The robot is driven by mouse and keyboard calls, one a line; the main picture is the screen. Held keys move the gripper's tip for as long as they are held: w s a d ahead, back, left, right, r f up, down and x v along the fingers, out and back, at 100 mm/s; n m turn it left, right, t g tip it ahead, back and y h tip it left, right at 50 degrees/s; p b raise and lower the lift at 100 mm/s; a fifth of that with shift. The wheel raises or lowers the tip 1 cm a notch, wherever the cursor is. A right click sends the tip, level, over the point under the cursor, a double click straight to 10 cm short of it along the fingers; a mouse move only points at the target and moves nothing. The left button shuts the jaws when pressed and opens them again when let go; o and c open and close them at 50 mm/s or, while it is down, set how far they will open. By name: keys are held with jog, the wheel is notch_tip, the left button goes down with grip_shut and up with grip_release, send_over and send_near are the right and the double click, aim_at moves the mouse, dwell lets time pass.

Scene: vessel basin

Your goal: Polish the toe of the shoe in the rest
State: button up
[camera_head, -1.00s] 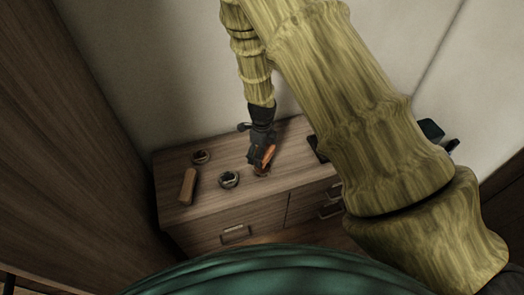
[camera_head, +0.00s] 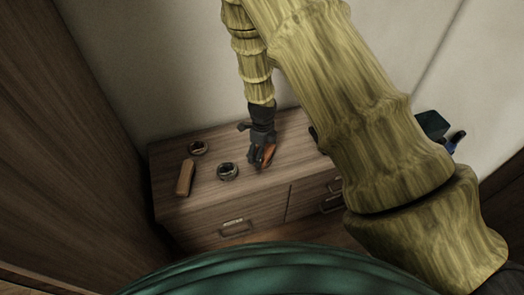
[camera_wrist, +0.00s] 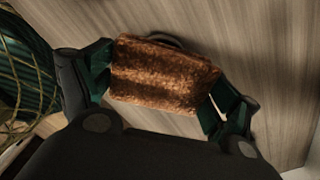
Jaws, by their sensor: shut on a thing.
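My gripper (camera_head: 261,158) is shut on a brown, bristly or fuzzy block (camera_wrist: 165,75), held between its two dark green fingers in the wrist view. In the head view this block (camera_head: 268,154) shows as a small orange-brown piece at the fingertips, over the cabinet top. A dark curved rim (camera_wrist: 166,38) shows just past the block in the wrist view; I cannot tell what it belongs to. I cannot make out the shoe or its rest; my arm hides part of the cabinet's right side.
The wooden cabinet (camera_head: 200,212) has drawers with handles. On its top left are a tan oblong block (camera_head: 185,178), a dark round container (camera_head: 227,172) and a smaller round one (camera_head: 198,148). A dark teal thing (camera_head: 432,125) and a blue one (camera_head: 457,138) show at right.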

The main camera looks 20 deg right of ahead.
jog(key=shift+f, duration=0.5)
dwell(1.1)
jog(key=shift+f, duration=0.1)
dwell(2.4)
jog(key=shift+p, duration=0.3)
jog(key=shift+r+p, duration=3.4)
jog(key=shift+r, duration=0.2)
